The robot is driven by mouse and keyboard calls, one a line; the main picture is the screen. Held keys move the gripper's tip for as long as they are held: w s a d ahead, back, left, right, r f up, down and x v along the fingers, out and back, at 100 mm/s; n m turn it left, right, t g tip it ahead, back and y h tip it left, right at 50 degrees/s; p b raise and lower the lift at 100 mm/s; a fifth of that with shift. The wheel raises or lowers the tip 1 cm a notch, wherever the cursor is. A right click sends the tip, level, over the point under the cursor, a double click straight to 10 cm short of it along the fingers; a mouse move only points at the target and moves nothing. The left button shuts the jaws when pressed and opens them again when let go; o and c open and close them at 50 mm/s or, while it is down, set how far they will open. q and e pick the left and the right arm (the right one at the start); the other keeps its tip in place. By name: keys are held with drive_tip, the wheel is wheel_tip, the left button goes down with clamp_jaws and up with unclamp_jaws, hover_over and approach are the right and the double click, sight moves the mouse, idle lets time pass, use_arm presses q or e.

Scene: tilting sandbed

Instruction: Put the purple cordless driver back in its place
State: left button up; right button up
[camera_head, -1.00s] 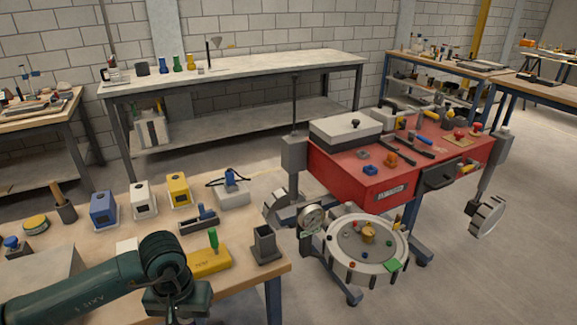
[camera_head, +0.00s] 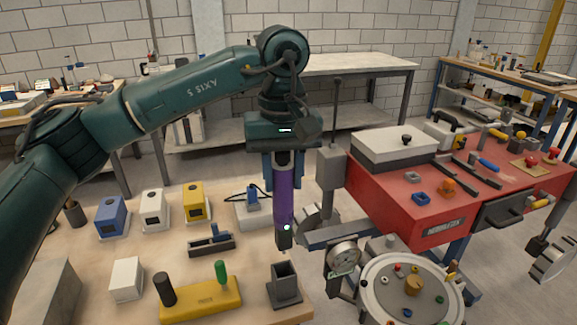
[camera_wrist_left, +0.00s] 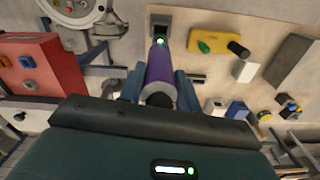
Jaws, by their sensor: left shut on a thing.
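The purple cordless driver (camera_head: 283,200) hangs upright, its dark square end down, from my left gripper (camera_head: 283,172), which is shut on its upper part. It also shows in the left wrist view (camera_wrist_left: 161,68), between the two fingers. A dark grey open-topped square holder (camera_head: 284,286) stands at the front right corner of the wooden table. The driver's lower end is above and slightly behind it in the head view, apart from it. In the left wrist view the holder (camera_wrist_left: 160,20) shows just beyond the driver's end. My right gripper is not in view.
A yellow block (camera_head: 203,300) with green and black pegs stands left of the holder. Blue, white and yellow boxes (camera_head: 193,203) line the table's back. A red tool cart (camera_head: 445,205) and a round tray with a gauge (camera_head: 375,300) stand to the right.

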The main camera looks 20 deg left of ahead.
use_arm(q)
drive_tip(key=shift+s+r, duration=0.1)
drive_tip(key=shift+s, duration=0.15)
drive_tip(key=shift+f+b, duration=0.8)
drive_tip(key=shift+f, duration=0.3)
drive_tip(key=shift+f+b, duration=0.65)
drive_tip(key=shift+f, duration=0.4)
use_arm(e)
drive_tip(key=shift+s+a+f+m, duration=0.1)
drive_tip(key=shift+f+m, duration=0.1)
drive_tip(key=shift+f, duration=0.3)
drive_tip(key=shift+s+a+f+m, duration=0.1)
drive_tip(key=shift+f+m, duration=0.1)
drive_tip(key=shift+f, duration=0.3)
use_arm(q)
drive_tip(key=shift+f, duration=0.15)
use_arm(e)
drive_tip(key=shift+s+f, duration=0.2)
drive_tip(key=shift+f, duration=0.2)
